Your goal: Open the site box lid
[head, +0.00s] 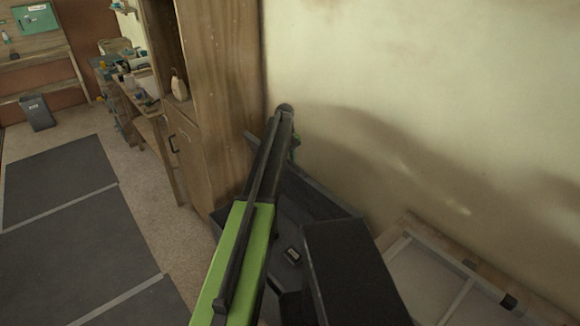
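A dark grey box, which looks like the site box (318,208), stands against the plaster wall, right of the wooden cabinet. My green and black arm reaches across in front of it and hides much of it. A small dark piece with a pale mark, perhaps a latch, shows on its near side. I cannot tell whether the lid is shut or raised. My gripper is at the far end of the arm, near the box's back and the wall; its fingers cannot be made out, nor whether they touch the box.
A tall wooden cabinet (218,90) stands close on the left. A large black block (355,270) fills the near middle and covers part of the box. A pale framed panel (430,280) lies at right. Dark floor mats (75,220) lie clear at left.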

